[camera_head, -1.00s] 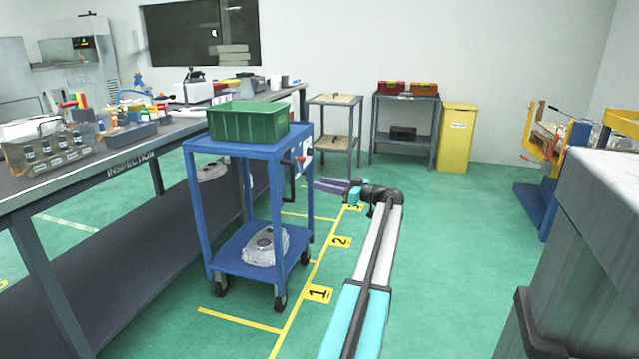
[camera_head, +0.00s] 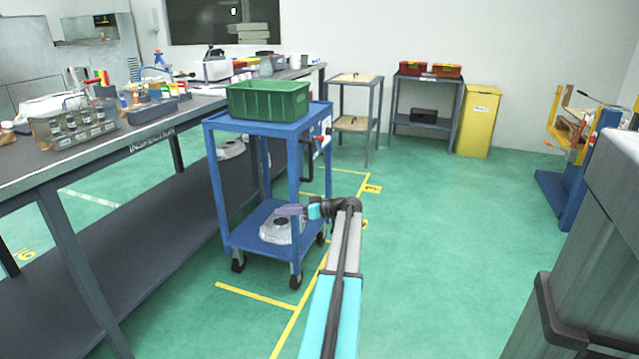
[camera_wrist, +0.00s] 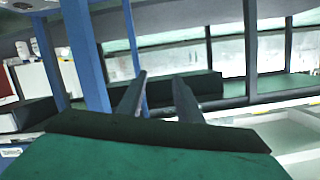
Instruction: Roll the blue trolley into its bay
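The blue trolley (camera_head: 262,126) stands upright on its wheels beside the inspection bench. A green crate (camera_head: 268,100) is on its top shelf and a grey casting (camera_head: 276,230) on its lower shelf. A dark upright handle (camera_head: 307,163) is on its right side. My gripper (camera_head: 288,210) points left and overlaps the trolley's lower right part in the head view; contact cannot be told. In the wrist view two dark fingers (camera_wrist: 158,88) stand apart with nothing seen between them. Yellow floor lines (camera_head: 255,295) mark bays along the bench; tag 3 (camera_head: 372,189) shows, nearer tags are hidden by my arm.
The inspection bench (camera_head: 160,137) runs along the left. A small table (camera_head: 355,80), a shelf stand with red boxes (camera_head: 428,100) and a yellow bin (camera_head: 478,120) stand at the back. A blue-and-yellow stand (camera_head: 570,160) is at right. The green floor right of the bays is clear.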

